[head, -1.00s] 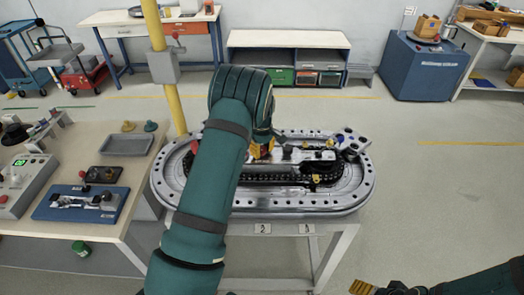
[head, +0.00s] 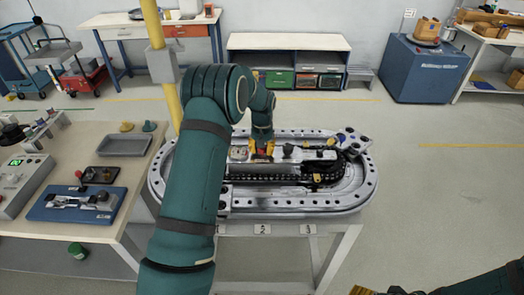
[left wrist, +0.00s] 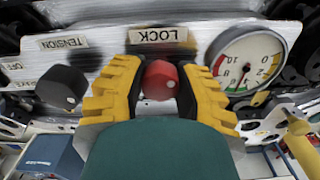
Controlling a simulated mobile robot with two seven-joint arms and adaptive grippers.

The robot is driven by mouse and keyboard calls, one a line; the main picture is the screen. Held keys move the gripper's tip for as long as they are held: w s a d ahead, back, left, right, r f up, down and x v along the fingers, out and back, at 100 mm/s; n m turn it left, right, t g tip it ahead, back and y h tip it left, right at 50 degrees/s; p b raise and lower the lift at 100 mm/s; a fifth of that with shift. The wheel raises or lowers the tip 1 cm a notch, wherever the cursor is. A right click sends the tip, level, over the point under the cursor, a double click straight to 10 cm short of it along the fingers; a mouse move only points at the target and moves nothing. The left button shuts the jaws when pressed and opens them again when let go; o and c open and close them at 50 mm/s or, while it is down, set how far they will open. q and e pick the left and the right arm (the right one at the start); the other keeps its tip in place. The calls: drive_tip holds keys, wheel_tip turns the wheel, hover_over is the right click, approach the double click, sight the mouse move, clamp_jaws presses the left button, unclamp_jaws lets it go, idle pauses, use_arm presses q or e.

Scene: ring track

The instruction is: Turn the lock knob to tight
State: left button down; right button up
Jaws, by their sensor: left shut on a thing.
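The red lock knob (left wrist: 160,80) sits under the LOCK label (left wrist: 158,36) in the left wrist view. A small white mark shows on its lower right. My left gripper (left wrist: 162,92) has a yellow ridged finger on each side of the knob and is shut on it. In the head view my left gripper (head: 262,150) points down onto the ring track (head: 290,205), and the knob is not clear there. My right gripper (head: 376,290) is cut off at the bottom edge, so its jaws cannot be judged.
A yellow post (head: 166,90) stands behind the track's left end. A workbench (head: 50,215) is at left. Floor at right is clear.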

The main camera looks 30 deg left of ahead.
use_arm(q)
drive_tip(key=m, duration=0.5)
drive_tip(key=shift+m+b, duration=0.3)
drive_tip(key=shift+b, duration=0.05)
idle(0.4)
drive_tip(key=c, duration=0.6)
unclamp_jaws()
wheel_tip(320, 180, up, 12)
drive_tip(key=shift+f, duration=0.1)
idle(0.4)
